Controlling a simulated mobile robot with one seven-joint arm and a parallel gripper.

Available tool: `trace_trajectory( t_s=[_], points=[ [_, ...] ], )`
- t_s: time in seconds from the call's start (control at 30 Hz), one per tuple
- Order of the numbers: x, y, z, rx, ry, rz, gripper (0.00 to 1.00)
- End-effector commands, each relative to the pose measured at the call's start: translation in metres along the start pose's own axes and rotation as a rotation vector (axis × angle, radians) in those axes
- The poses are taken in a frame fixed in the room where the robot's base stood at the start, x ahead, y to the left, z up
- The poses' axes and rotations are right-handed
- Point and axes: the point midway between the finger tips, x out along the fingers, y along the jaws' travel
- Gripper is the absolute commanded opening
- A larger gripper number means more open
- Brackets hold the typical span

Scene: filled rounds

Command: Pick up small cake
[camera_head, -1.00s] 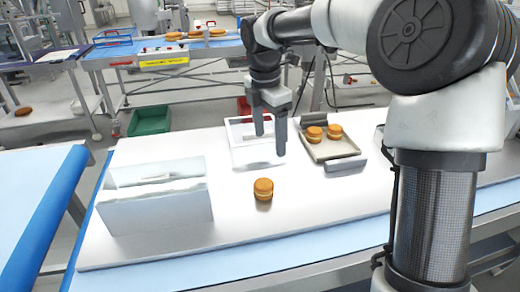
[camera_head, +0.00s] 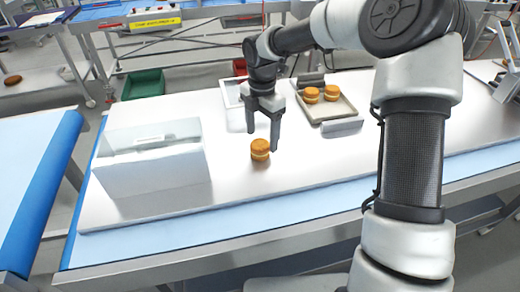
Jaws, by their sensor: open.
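A small round cake (camera_head: 260,150), golden brown with a pale middle band, stands alone on the white table board (camera_head: 300,172). My gripper (camera_head: 262,140) points down with its two fingers spread. In the picture the cake lies at and just below the line between the fingertips, and the right fingertip is close to its right side. I cannot tell how high the fingertips are above the board. Nothing is between the fingers that I can see as held.
A clear box (camera_head: 155,175) stands left of the cake. A beige tray (camera_head: 345,112) with two more cakes (camera_head: 321,94) is behind to the right, with a grey block (camera_head: 342,127) at its front. A white bin (camera_head: 232,96) is partly hidden behind my gripper.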

Motion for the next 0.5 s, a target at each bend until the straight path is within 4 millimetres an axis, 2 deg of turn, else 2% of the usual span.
trace_trajectory(
  t_s=[0.13, 0.33, 0.5],
  points=[
    [0.013, 0.002, -0.004, -0.001, 0.003, -0.003, 0.7],
    [0.043, 0.004, -0.007, 0.0, 0.002, -0.004, 0.7],
    [0.051, 0.005, -0.006, 0.0, 0.0, 0.0, 0.7]
  ],
)
